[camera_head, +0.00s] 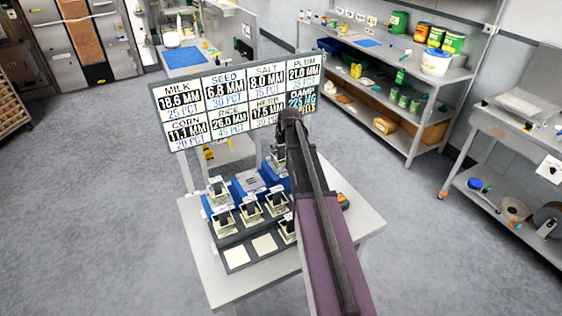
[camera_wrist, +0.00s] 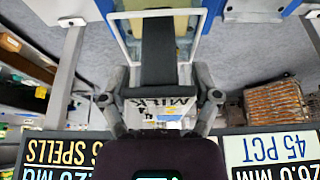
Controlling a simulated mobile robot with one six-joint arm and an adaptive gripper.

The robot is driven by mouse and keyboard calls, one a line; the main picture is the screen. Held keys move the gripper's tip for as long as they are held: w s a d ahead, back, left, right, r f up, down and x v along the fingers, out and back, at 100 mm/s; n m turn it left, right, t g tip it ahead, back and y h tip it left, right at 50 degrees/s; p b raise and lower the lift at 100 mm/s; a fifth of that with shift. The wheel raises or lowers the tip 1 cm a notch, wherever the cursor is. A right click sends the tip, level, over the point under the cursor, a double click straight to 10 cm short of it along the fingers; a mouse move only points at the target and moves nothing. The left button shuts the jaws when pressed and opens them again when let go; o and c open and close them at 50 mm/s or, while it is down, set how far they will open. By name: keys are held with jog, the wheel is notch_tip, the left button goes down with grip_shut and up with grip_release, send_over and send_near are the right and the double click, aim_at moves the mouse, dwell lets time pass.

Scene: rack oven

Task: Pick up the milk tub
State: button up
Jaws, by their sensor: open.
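In the wrist view, a tub with a pale front marked MILK, the milk tub (camera_wrist: 185,107), appears upside down, with a broad dark handle (camera_wrist: 158,50). My gripper (camera_wrist: 159,78) is open, with one finger on each side of the dark handle. Whether the fingers touch it I cannot tell. In the head view, my gripper (camera_head: 284,122) is at the back of the stand, in front of the sign, and my arm covers part of the right side. The tub under it is mostly hidden there.
Several pale tubs with dark handles, such as one (camera_head: 224,222) at the left, stand on a tiered stand (camera_head: 233,241) on a small table (camera_head: 352,222). A label sign (camera_head: 235,97) rises close behind the stand. Shelves (camera_head: 385,75) stand to the right; grey floor is open around.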

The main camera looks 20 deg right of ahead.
dwell(0.4)
jog(key=c, duration=1)
jog(key=shift+r, duration=0.25)
notch_tip(320, 180, up, 4)
jog(key=p, duration=0.4)
jog(key=shift+f, duration=0.15)
jog(key=s+a, duration=0.2)
jog(key=s, duration=0.5)
jog(key=s+a+p, duration=0.1)
jog(key=s+a, duration=0.2)
jog(key=s, duration=0.5)
jog(key=shift+a+r, duration=0.15)
jog(key=shift+r, duration=0.3)
